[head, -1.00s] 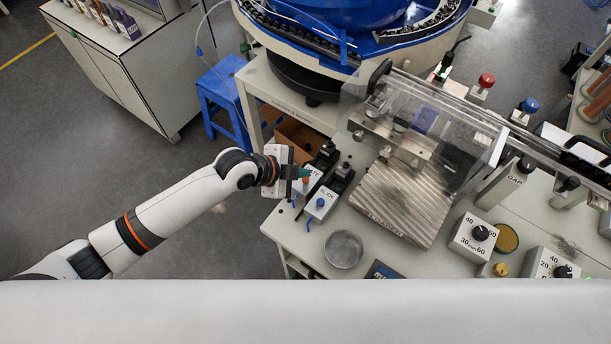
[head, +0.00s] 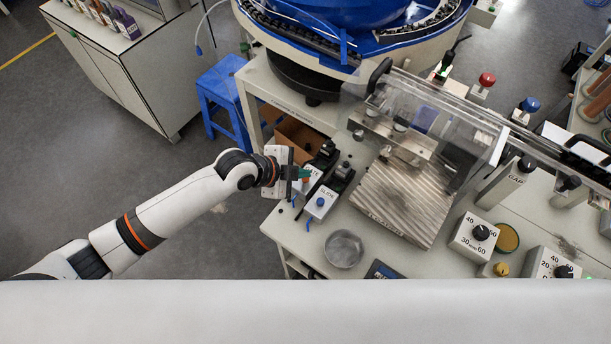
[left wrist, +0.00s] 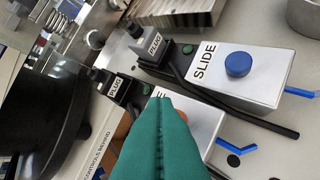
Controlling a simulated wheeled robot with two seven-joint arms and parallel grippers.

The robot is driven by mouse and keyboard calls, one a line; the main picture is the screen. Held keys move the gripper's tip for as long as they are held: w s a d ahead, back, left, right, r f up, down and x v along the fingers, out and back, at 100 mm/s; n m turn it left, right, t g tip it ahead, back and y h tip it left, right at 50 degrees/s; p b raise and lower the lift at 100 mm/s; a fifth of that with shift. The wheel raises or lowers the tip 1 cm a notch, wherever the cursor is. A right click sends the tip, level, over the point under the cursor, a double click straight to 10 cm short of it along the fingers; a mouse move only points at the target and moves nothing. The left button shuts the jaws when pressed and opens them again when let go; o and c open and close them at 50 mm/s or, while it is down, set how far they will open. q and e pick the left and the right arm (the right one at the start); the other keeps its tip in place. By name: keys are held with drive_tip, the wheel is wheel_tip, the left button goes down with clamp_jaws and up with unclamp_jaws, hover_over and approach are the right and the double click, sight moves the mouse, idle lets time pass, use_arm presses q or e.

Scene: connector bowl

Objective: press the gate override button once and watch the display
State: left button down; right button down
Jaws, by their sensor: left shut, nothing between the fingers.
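My left gripper (head: 303,173) is shut and empty, with green fingers over the near end of the labelled box beside the slide box. My right gripper is not in view.
The white SLIDE box (head: 320,204) with a blue button (left wrist: 238,64) stands close beside the fingers. A round metal dish (head: 344,249), a ridged metal plate (head: 400,205) and a clear cover (head: 440,115) lie to the right. A blue stool (head: 222,95) stands behind.

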use_arm(q)
drive_tip(key=shift+f+b, duration=0.4)
drive_tip(key=shift+f, duration=0.35)
idle(0.6)
idle(0.3)
drive_tip(key=shift+r+p, duration=0.9)
drive_tip(key=shift+r, duration=0.1)
wheel_tip(320, 180, up, 5)
drive_tip(key=p, duration=0.4)
idle(0.5)
